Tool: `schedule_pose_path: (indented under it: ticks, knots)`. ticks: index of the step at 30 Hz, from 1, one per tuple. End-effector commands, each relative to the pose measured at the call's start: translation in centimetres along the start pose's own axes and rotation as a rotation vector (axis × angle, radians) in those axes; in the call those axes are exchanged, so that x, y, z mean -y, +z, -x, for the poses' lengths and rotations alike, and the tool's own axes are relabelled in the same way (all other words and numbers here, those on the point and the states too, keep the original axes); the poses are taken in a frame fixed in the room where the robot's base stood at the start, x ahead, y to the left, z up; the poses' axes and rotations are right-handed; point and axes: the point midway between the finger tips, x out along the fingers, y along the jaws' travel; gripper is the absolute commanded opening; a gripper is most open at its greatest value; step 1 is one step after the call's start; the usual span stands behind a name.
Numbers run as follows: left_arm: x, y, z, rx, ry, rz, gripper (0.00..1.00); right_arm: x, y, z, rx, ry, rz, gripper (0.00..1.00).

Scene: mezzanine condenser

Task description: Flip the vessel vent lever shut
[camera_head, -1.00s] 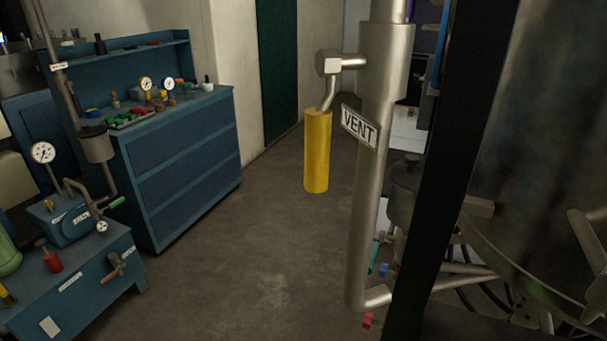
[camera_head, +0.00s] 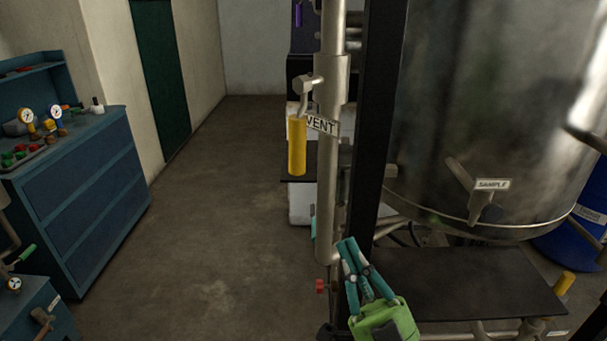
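The vessel vent lever (camera_head: 297,146) has a yellow grip hanging straight down from a metal elbow on the vertical pipe (camera_head: 328,190). A white VENT label (camera_head: 322,125) sits on the pipe just right of the grip. My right gripper (camera_head: 347,243), with a green body and teal fingers, is at the lower middle, below and right of the lever and well apart from it. Its fingertips look close together with nothing between them. My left gripper is not in view.
A black post (camera_head: 378,110) stands right of the pipe, before a large steel vessel (camera_head: 500,120). A dark platform (camera_head: 460,283) lies below the vessel. A blue cabinet (camera_head: 85,185) is at left. The floor (camera_head: 205,235) between is clear.

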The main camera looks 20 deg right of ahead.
Motion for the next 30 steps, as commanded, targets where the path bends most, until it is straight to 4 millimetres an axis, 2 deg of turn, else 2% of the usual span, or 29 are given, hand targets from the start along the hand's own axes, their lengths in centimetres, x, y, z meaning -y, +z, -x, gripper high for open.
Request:
schedule_pose_path:
  ticks: [1,5,17,23,30]
  knots:
    - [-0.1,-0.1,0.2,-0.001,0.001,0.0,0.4,0.2,-1.6,-0.4,-0.034,-0.006,-0.003,0.0]
    - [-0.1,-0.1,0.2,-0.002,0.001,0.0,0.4,0.5,-3.4,-0.8,-0.078,-0.012,-0.007,0.0]
    - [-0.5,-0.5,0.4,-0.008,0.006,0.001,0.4,0.5,-3.7,-1.1,-0.084,-0.012,-0.008,0.0]
    - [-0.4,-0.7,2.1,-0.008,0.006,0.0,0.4,0.5,-4.2,-3.8,-0.086,-0.012,-0.008,0.0]
    - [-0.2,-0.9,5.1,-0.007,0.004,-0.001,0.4,0.6,-4.8,-9.1,-0.087,-0.012,-0.008,0.0]
